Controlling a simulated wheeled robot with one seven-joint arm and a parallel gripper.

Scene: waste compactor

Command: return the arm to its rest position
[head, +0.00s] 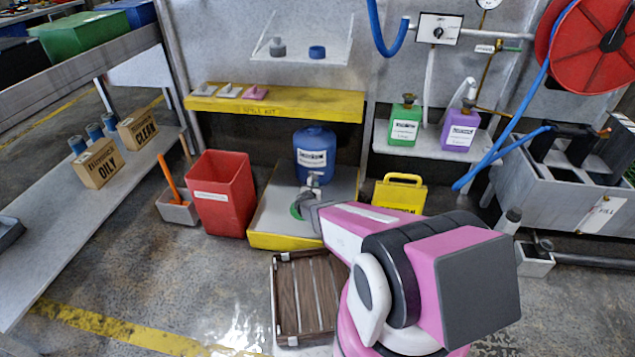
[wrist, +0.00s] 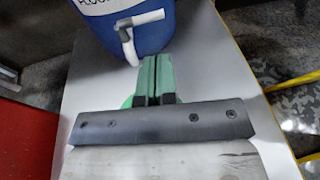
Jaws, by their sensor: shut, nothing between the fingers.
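My pink arm (head: 400,255) reaches forward from the lower right in the head view. My gripper (head: 306,203) is low over the grey-topped, yellow-sided platform (head: 272,228), just in front of the blue drum (head: 315,150). In the wrist view, my gripper's green fingers (wrist: 152,78) are shut together with nothing between them. They point at the white tap (wrist: 130,40) of the drum. I cannot tell whether they touch it. Something green shows beside my gripper, partly hidden.
A red bin (head: 222,195) stands left of the platform and a yellow caddy (head: 402,190) right of it. A wooden slatted crate (head: 303,295) lies below my arm. Green (head: 404,125) and purple (head: 460,130) jugs stand on a shelf. The floor at front left is open.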

